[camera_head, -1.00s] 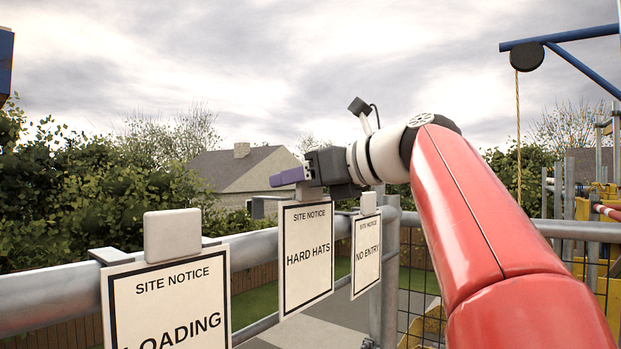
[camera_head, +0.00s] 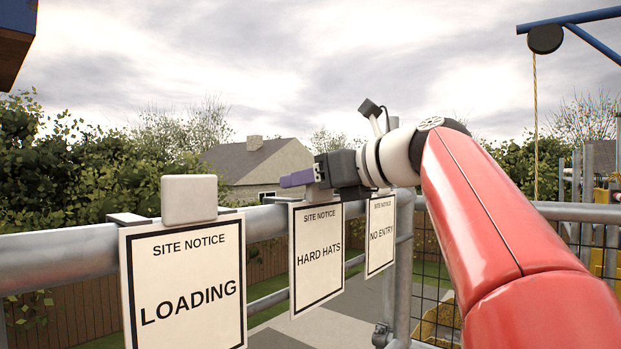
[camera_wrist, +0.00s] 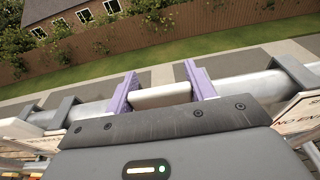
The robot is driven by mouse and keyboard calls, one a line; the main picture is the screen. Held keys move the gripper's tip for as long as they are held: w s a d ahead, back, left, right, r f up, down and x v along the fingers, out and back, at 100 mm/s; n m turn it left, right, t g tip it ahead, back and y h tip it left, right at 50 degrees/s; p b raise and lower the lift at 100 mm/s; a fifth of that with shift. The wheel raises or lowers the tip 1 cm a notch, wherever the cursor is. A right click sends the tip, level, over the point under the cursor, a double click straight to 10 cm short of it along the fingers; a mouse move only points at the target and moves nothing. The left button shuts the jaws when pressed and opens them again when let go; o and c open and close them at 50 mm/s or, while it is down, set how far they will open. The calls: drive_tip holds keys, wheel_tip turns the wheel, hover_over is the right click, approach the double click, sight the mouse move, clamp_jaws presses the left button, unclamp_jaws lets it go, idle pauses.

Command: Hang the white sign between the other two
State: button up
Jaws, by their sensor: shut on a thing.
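The white HARD HATS sign (camera_head: 317,262) hangs upright from my gripper (camera_head: 300,178). It is in front of the rail, between the LOADING sign (camera_head: 186,285) on the left and the NO ENTRY sign (camera_head: 380,236) on the right. In the wrist view, the purple fingers (camera_wrist: 163,93) are shut on the sign's pale grip block (camera_wrist: 162,97), with the rail below. The sign's face is hidden there. Whether its hook rests on the rail cannot be told.
The grey tubular rail (camera_head: 60,255) runs across the view and carries both outer signs. A post (camera_head: 402,265) stands beside the NO ENTRY sign. A rope (camera_head: 535,130) hangs from a blue hoist at the right, apart from the signs.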

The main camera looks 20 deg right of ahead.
drive_tip(key=o, duration=1.4)
drive_tip(key=v, duration=0.8)
